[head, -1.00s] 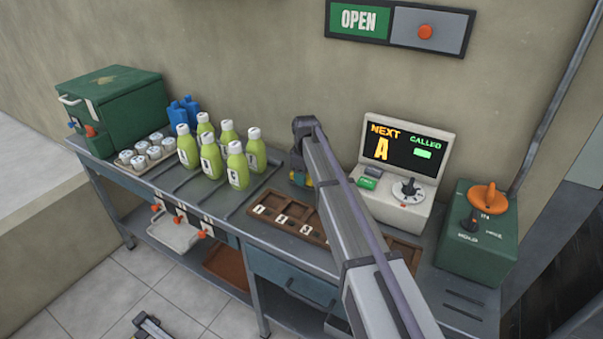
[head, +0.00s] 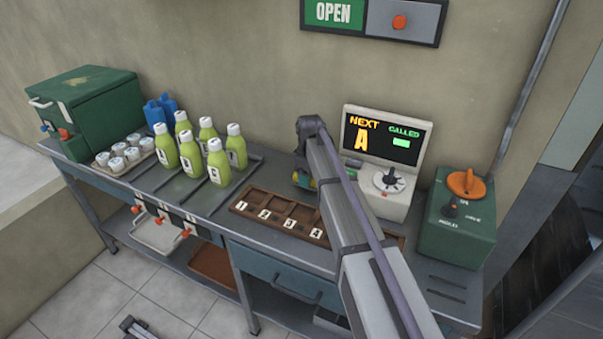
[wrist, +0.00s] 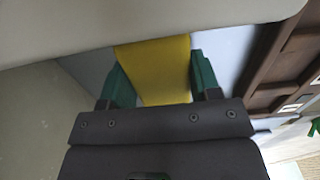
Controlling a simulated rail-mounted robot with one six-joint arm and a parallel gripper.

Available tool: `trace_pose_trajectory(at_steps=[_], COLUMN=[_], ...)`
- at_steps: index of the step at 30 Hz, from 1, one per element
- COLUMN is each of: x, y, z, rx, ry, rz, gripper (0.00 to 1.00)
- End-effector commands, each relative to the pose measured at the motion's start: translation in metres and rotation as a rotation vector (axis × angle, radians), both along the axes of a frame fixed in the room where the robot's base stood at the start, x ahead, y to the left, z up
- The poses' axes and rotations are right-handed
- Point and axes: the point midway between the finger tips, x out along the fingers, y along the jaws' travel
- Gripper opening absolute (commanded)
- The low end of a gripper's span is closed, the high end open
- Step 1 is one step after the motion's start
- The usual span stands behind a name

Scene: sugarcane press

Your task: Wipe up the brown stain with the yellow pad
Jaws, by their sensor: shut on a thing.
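The yellow pad (wrist: 153,70) is between the two green fingers of my gripper (wrist: 160,82) in the wrist view, and the gripper is shut on it. In the head view my gripper (head: 303,180) is low over the back of the counter, behind the numbered tray and left of the display console. Only a small bit of yellow shows there beside my arm. I cannot tell whether the pad touches the counter. The brown stain is not visible in either view; my arm and gripper hide part of the counter.
The brown numbered tray (head: 270,203) lies in front of my gripper. The display console (head: 405,208) and a green control box (head: 455,240) stand to the right. Several green bottles (head: 191,155) stand to the left. The wall (head: 240,60) is close behind.

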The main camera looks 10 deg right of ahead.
Motion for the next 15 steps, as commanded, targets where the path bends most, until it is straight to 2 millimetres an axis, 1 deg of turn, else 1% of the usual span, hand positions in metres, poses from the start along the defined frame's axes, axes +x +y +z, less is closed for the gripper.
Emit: trace_pose_trajectory(at_steps=[8, 11, 15], x=[-0.001, -0.001, -0.001], y=[-0.001, -0.001, -0.001], z=[0.001, 0.011, 0.032], rx=[-0.002, -0.002, -0.002], ry=[0.001, 0.001, 0.001], rz=[0.0, 0.0, 0.0], gripper=[0.31, 0.31, 0.31])
